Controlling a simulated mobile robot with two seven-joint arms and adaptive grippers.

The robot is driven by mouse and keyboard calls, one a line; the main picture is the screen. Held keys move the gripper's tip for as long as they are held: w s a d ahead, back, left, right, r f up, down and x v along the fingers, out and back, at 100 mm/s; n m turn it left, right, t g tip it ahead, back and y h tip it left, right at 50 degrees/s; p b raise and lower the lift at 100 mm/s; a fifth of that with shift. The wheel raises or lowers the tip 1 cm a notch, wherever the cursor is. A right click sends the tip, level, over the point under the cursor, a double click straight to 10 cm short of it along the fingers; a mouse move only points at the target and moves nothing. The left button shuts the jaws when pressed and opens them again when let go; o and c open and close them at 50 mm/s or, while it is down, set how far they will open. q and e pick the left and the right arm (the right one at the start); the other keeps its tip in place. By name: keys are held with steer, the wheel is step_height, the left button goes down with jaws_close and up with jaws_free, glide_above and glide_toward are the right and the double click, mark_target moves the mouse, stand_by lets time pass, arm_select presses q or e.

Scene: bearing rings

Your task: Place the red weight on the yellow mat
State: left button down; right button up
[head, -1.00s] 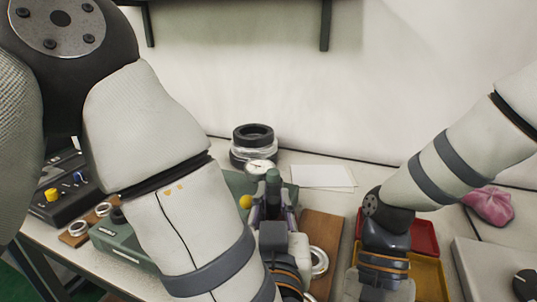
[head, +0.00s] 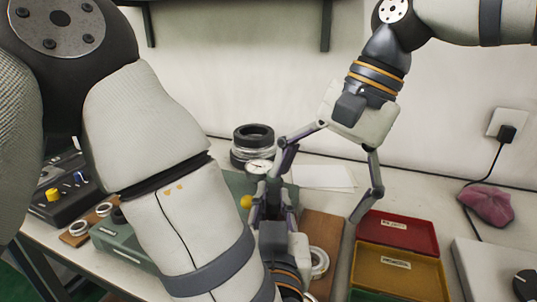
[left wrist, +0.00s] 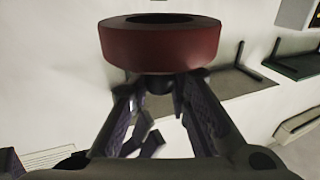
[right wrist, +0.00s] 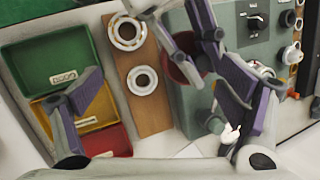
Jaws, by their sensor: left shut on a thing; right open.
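The red weight is a thick red disc with a dark opening (left wrist: 161,48). In the left wrist view it sits at the ends of my left gripper's fingers (left wrist: 165,95), which are shut on it. In the right wrist view part of the red weight (right wrist: 184,68) shows behind the left fingers; in the head view it is hidden. My left gripper (head: 270,205) is in the middle. My right gripper (head: 318,190) is open and empty, its fingers spread wide above the bench. The yellow mat looks like a shallow yellow tray (head: 400,283); only a label shows in it.
A red tray (head: 415,232) adjoins the yellow one behind, and a green tray (right wrist: 45,52) adjoins it in front. A brown board (right wrist: 145,85) with metal rings lies left of the trays. A pink cloth (head: 488,205) is at right. Stacked black rings (head: 252,140) stand behind.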

mark_target(268, 202)
arm_select(q)
steer(key=shift+r, duration=0.1)
arm_select(e)
steer(key=a+r+n+t+h, duration=0.4)
steer(key=a+r+n, duration=0.1)
steer(key=a+n, duration=0.15)
steer(key=x, duration=1.2)
steer(key=shift+f, duration=0.1)
arm_select(q)
steer(key=shift+d, duration=0.15)
arm_select(e)
steer(key=shift+s+a, duration=0.1)
steer(key=c, duration=1.6)
arm_select(q)
steer(key=c, duration=1.4)
jaws_free()
arm_select(e)
steer(key=shift+c, duration=1.1)
